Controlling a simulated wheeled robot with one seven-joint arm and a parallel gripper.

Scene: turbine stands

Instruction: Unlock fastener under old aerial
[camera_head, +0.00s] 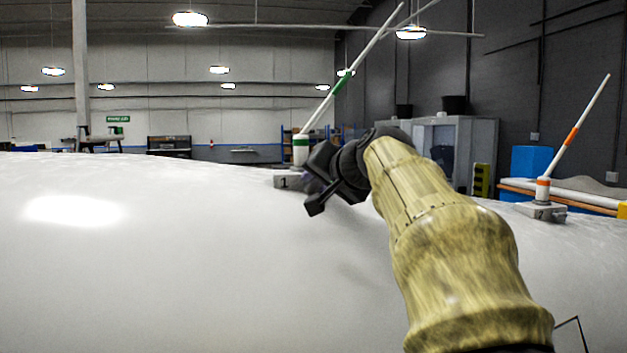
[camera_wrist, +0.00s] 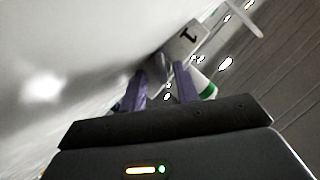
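An aerial with green bands (camera_head: 301,150) stands on a grey base block marked 1 (camera_head: 284,182), on the white curved surface. In the wrist view the block with the 1 (camera_wrist: 188,40) is just beyond the fingertips, and a white and green part of the aerial (camera_wrist: 206,88) shows to the right. My gripper (camera_head: 310,186) is at this block's near right side. In the wrist view its two purple fingers (camera_wrist: 161,72) stand apart. The fastener is not clearly visible.
A second aerial with orange bands (camera_head: 543,189) stands on its own grey base (camera_head: 541,211) at the right. The white curved surface (camera_head: 150,260) is clear on the left. Cabinets (camera_head: 455,150) and a blue box (camera_head: 531,160) are farther back.

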